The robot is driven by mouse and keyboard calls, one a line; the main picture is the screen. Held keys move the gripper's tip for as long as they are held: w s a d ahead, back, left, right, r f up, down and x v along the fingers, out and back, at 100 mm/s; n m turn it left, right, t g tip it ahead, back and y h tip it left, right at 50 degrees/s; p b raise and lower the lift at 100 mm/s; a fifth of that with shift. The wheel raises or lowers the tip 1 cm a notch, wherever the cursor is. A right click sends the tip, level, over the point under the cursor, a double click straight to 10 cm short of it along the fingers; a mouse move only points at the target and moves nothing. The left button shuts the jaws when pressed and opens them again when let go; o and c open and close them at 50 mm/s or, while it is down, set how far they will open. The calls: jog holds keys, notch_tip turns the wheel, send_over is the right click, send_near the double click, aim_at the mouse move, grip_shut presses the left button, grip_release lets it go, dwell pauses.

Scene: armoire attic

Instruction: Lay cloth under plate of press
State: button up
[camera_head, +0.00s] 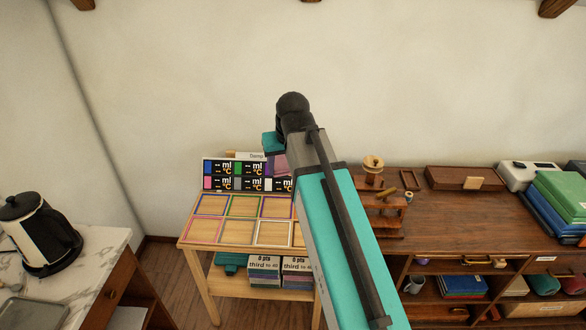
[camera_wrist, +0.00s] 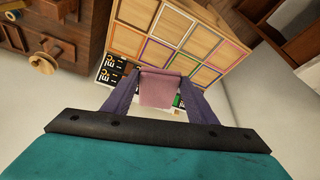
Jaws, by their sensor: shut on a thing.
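A folded pink-mauve cloth (camera_wrist: 158,92) is between the two purple fingers of my gripper (camera_wrist: 160,82), which is shut on it. In the head view the cloth (camera_head: 280,164) shows partly, hanging beside my arm above the back of a light wooden table. A small wooden stand with a round knob on top (camera_head: 373,180), which looks like the press, stands on the dark wooden cabinet to the right of my arm. It also shows in part at the left of the wrist view (camera_wrist: 42,62). Its plate and the gap under it are not clear to see.
The light table (camera_head: 186,239) bears coloured square frames (camera_head: 243,206) and upright label cards (camera_head: 222,168). The cabinet top (camera_head: 450,208) has bare room in front of a brown box (camera_head: 461,179). Green and blue folders (camera_head: 560,195) lie right. A kettle (camera_head: 38,235) stands left.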

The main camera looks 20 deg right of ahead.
jog(key=shift+a+f+b, duration=0.25)
jog(key=shift+f+b, duration=0.3)
jog(key=shift+f, duration=0.05)
jog(key=shift+a+f+b, duration=0.25)
jog(key=shift+f+b, duration=0.25)
jog(key=shift+f, duration=0.1)
